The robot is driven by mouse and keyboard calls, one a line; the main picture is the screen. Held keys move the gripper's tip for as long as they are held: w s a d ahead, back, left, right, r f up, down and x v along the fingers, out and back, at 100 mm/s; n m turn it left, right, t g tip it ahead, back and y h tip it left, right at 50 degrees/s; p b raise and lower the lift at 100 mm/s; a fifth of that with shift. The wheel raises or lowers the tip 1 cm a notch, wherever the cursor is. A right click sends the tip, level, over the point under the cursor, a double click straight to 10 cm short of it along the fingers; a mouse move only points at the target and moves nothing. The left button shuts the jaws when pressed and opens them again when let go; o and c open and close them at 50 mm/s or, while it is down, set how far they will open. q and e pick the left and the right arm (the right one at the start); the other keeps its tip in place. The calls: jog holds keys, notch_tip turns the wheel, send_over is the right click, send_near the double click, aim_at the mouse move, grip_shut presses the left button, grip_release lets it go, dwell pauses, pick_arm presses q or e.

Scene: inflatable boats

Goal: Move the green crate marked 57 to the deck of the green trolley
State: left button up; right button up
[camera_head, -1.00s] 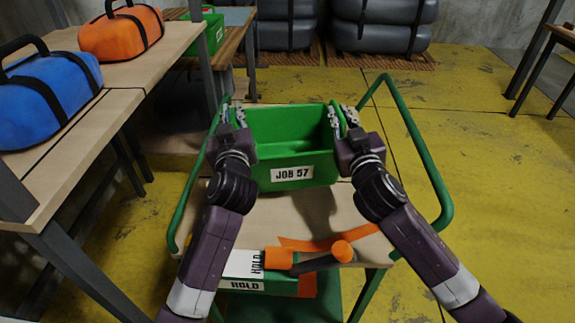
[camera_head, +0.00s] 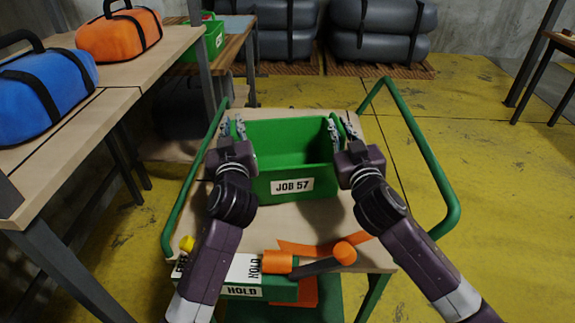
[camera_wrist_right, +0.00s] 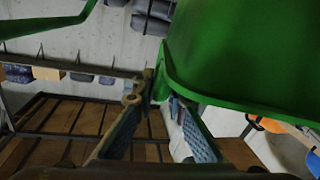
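The green crate marked JOB 57 (camera_head: 293,187) is in the head view, upright and empty as far as I see, over the middle of the green trolley's pale deck (camera_head: 310,225). I cannot tell whether its base touches the deck. My left gripper (camera_head: 235,130) is shut on its left wall. My right gripper (camera_head: 338,130) is shut on its right wall. In the right wrist view, the crate's green side (camera_wrist_right: 235,60) fills the upper right, and its rim corner lies at the fingertips of my right gripper (camera_wrist_right: 158,95).
Green rails (camera_head: 425,155) flank the deck. A green container labelled HOLD (camera_head: 240,291) and an orange-handled tool (camera_head: 318,265) are at its near end. A bench at left holds a blue bag (camera_head: 45,95) and an orange bag (camera_head: 120,35). Another green crate (camera_head: 208,42) stands behind.

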pick_arm(q)
jog(key=o, duration=0.4)
pick_arm(e)
jog(key=o, duration=0.4)
jog(key=shift+s+a, duration=0.1)
jog(key=shift+a, duration=0.25)
pick_arm(q)
jog(key=shift+o, duration=0.2)
pick_arm(e)
jog(key=shift+d, duration=0.15)
pick_arm(q)
jog(key=shift+r, duration=0.1)
pick_arm(e)
jog(key=shift+r, duration=0.1)
